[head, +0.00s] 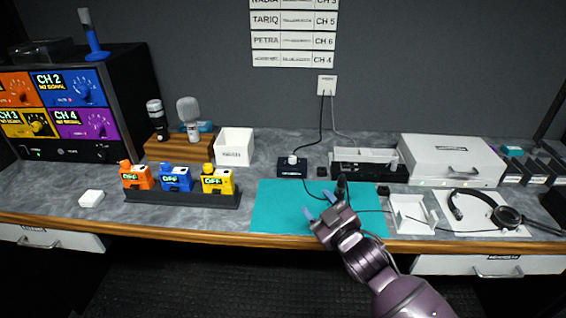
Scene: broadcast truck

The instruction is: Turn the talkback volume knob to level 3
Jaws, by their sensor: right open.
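A small black box (291,170) with a pale round knob (292,159) on top stands on the counter behind the teal mat. It looks like the talkback volume control. Its printed label and any level marks are too small to read, so I cannot tell the knob's setting. My right gripper (319,205) is over the teal mat, in front of and a little right of the box. Its blue-tipped fingers are spread, with nothing between them. It is apart from the knob. My left gripper is not in view.
The teal mat (275,210) is mostly bare. Left are a white bin (234,147) and a black rack (180,199) of coloured OFF units. Right are a grey-white tray (365,157), a white case (452,158), a small white tray (412,214) and a headset (507,216). Cables run behind the box.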

